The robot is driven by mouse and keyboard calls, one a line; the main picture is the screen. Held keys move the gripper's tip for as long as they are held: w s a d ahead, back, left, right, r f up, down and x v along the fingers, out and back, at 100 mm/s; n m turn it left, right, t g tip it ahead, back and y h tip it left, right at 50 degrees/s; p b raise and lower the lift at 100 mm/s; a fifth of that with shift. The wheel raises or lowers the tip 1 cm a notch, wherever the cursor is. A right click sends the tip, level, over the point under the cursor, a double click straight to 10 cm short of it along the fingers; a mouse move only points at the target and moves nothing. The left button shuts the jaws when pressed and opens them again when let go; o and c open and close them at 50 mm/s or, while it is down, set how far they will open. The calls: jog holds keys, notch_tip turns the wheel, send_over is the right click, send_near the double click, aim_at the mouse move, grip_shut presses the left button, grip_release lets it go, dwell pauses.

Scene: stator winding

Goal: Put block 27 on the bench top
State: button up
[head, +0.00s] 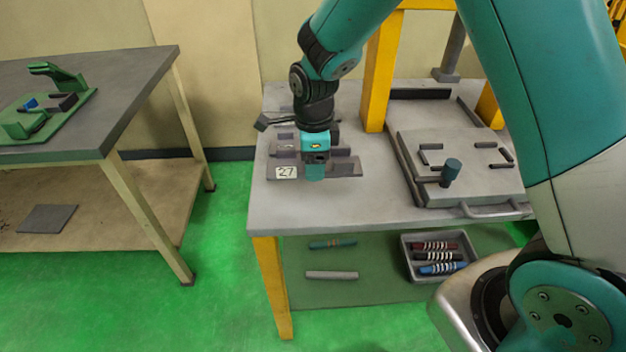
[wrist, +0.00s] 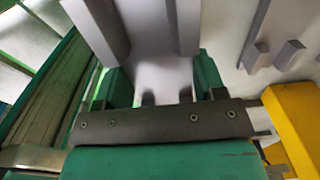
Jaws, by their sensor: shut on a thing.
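Block 27 (head: 340,170) is a low, dark grey piece with a white "27" label at its left end. It is near the front left of the grey bench top (head: 385,200). My gripper (head: 315,172) points down at the middle of the block and is shut on it. Whether a small gap separates block and bench top I cannot tell. In the wrist view, grey upright parts (wrist: 188,25) show between and beyond the teal fingers of my gripper (wrist: 163,82); the grip contact itself is hidden.
More dark grey pieces (head: 285,148) lie just behind the block. A raised grey plate (head: 465,190) with a dark knob and a yellow frame (head: 380,70) stand to the right. A tray (head: 408,262) of striped rods sits below. Another table (head: 120,85) is at left.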

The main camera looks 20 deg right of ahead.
aim_at(314, 191)
jog(key=shift+f, duration=3.1)
jog(key=shift+f, duration=0.2)
jog(key=o, duration=1.3)
jog(key=shift+r, duration=0.1)
